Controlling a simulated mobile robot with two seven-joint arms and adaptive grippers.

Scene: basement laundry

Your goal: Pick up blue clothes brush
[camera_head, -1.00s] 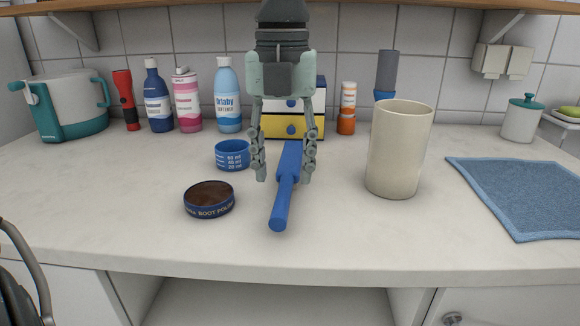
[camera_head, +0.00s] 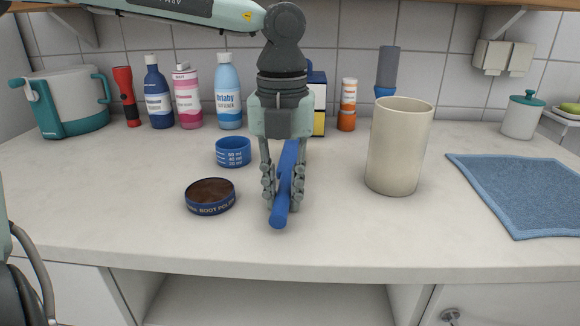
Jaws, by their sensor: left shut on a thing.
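The blue clothes brush (camera_head: 281,208) lies on the pale counter, its handle pointing toward the front edge. My left gripper (camera_head: 283,203) comes down from above, with its fingers on both sides of the brush, shut on it. The gripper hides part of the brush's far portion. The brush appears to be at counter level; I cannot tell whether it is lifted. My right gripper is not in view.
Bottles (camera_head: 229,93) line the back. The counter front is clear.

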